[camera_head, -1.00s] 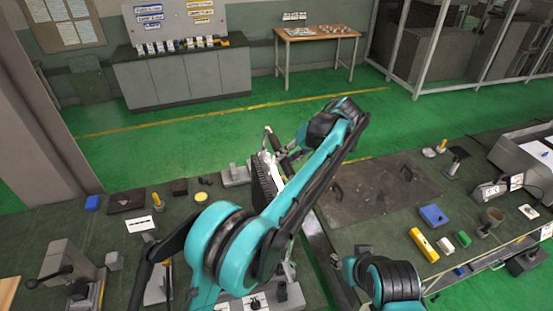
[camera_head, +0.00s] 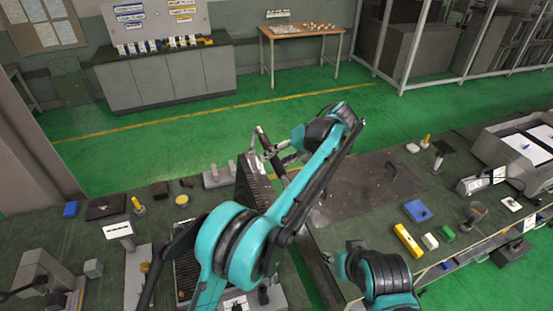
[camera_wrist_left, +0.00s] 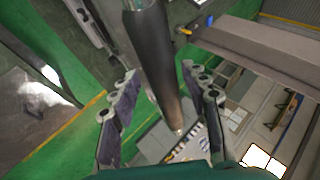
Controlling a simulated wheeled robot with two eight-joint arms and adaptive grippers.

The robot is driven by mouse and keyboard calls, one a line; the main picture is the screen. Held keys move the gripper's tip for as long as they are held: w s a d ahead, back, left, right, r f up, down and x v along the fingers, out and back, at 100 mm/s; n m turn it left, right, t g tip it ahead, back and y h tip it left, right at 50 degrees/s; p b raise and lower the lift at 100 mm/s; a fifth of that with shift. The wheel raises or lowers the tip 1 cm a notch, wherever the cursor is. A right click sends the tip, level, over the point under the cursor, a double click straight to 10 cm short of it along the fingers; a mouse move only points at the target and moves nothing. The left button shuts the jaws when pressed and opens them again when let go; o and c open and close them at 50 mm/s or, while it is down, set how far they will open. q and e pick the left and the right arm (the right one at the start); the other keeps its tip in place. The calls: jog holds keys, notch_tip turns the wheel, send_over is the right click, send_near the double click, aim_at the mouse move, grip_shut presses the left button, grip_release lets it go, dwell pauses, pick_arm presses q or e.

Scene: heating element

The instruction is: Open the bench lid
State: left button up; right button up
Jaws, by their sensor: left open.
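A dark ribbed panel (camera_head: 253,184), which looks like the bench lid, stands steeply raised over the left bench in the head view. My left arm crosses in front and hides part of it. My left gripper (camera_head: 274,154) is at the panel's upper edge, beside a short dark bar (camera_head: 262,138). In the left wrist view, a dark cylindrical bar (camera_wrist_left: 155,65) with a pale tip runs between the fingers of my open left gripper (camera_wrist_left: 163,100), with gaps on both sides. My right gripper is not in view.
The left bench holds a blue block (camera_head: 71,209), a white sign (camera_head: 118,230) and grey fixtures. The right bench holds a blue box (camera_head: 417,210), a yellow block (camera_head: 407,241) and a grey tray (camera_head: 490,150). Green floor (camera_head: 150,155) is clear behind.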

pick_arm(q)
jog(key=shift+w, duration=0.15)
jog(key=shift+s+d+r, duration=0.2)
jog(key=shift+s+r, duration=0.1)
jog(key=shift+r, duration=0.1)
jog(key=v, duration=1.1)
jog(key=shift+w, duration=0.1)
jog(key=shift+w, duration=0.1)
